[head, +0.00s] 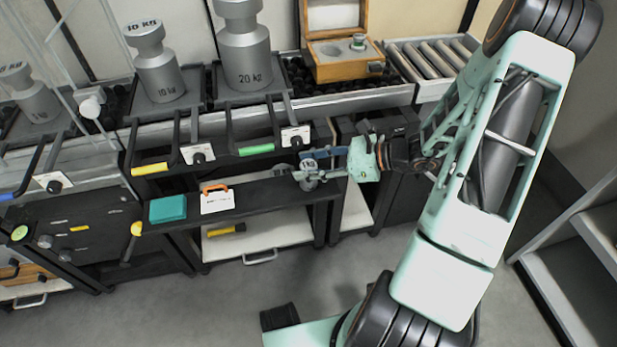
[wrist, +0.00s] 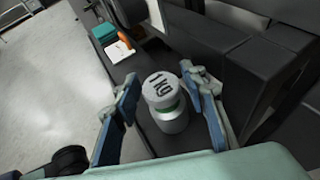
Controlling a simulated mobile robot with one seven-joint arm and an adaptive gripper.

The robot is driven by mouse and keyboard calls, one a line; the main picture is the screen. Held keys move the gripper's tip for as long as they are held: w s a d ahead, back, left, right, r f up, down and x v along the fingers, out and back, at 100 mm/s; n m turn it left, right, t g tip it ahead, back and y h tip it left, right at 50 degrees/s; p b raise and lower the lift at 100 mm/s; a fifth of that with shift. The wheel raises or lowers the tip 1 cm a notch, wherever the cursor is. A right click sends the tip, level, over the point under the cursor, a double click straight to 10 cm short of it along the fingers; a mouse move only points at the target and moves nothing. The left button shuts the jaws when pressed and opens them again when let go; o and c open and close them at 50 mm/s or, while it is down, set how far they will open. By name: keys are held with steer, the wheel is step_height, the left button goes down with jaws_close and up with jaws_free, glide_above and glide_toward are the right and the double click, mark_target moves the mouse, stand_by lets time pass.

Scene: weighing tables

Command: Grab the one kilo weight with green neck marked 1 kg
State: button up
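The 1 kg weight (wrist: 167,103) is a silver cylinder with a wide top marked 1 KG and a green neck. It stands upright on a dark shelf (wrist: 135,148). In the head view the weight (head: 309,170) is partly covered by my gripper (head: 318,165) at the shelf's right end. In the wrist view my gripper (wrist: 160,98) is open, with one blue-padded finger on each side of the weight. A gap shows between the weight and each finger.
A teal block (head: 168,208) and a white card with an orange handle (head: 216,199) lie left on the shelf. Large 10 kg (head: 160,75) and 20 kg (head: 246,60) weights stand on the upper platforms. An open wooden box (head: 340,62) is at the back. Dark panels border the shelf.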

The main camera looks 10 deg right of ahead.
jaws_close()
steer(key=shift+r, duration=0.25)
stand_by(0.4)
